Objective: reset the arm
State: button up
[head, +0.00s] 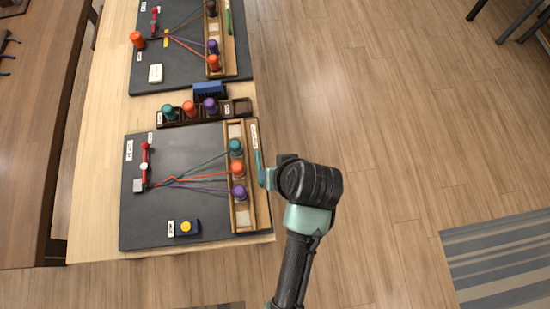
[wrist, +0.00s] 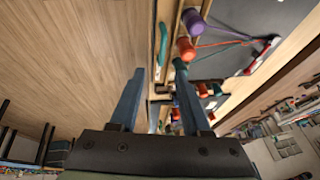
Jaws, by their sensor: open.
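My gripper (wrist: 158,95) is open and empty, its two blue fingers apart in the wrist view. In the head view my arm reaches up from the bottom, and its end (head: 266,178) is at the right edge of the near board (head: 200,205), beside the wooden rack (head: 239,215). The rack holds a teal bobbin (head: 235,147), an orange bobbin (head: 237,168) and a purple bobbin (head: 239,192). Their cords run left to a red clamp post (head: 145,155). The bobbins also show right of the fingers in the wrist view. My fingertips are mostly hidden in the head view.
A second similar board (head: 190,75) is farther back. Open wooden floor (head: 390,120) lies to the right.

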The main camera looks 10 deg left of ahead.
dwell(0.3)
jog(key=w+d+r+t, duration=0.1)
jog(key=w+r+t, duration=0.5)
jog(key=w+r, duration=0.75)
jog(key=w+d+r+m+t+h, duration=0.1)
jog(key=w+r+t, duration=0.15)
jog(key=r, duration=0.75)
jog(key=w+r+t, duration=0.1)
jog(key=r+t, duration=0.3)
jog(key=r, duration=0.6)
jog(key=s+r+t, duration=0.3)
jog(key=s+r, duration=0.1)
jog(key=r, duration=0.6)
jog(key=s+d+r+m+t+h, duration=0.1)
jog(key=s+r+t, duration=0.3)
jog(key=r, duration=0.6)
jog(key=s+r+t+h, duration=0.1)
jog(key=s+r+t, duration=0.3)
jog(key=r, duration=0.7)
jog(key=shift+s+d+m, duration=0.15)
jog(key=shift+s+m, duration=0.15)
jog(key=shift+f, duration=0.15)
